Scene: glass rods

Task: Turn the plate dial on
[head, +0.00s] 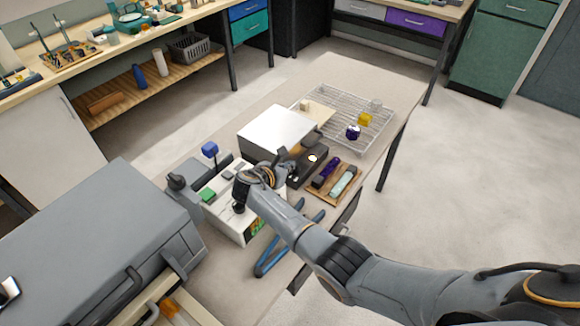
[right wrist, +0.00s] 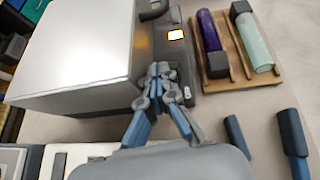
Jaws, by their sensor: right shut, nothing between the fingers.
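The plate has a white top (head: 278,132) and a dark front control panel (head: 318,163) with a small lit display (head: 313,158). In the right wrist view the white top (right wrist: 75,50) fills the upper left, and the lit display (right wrist: 176,35) shows on the dark panel. My right gripper (head: 287,168) is at the plate's front. In the wrist view its fingertips (right wrist: 160,72) are together and empty, close in front of the panel's near end. I cannot make out the dial clearly; the fingers cover part of the panel. My left gripper is not in view.
A wooden holder (right wrist: 228,82) with a purple rod (right wrist: 209,30) and a pale teal rod (right wrist: 255,42) lies right of the panel. Blue-handled tongs (head: 268,260) lie nearby. A wire rack (head: 379,123) with jars stands behind. A grey box (head: 115,235) is at left.

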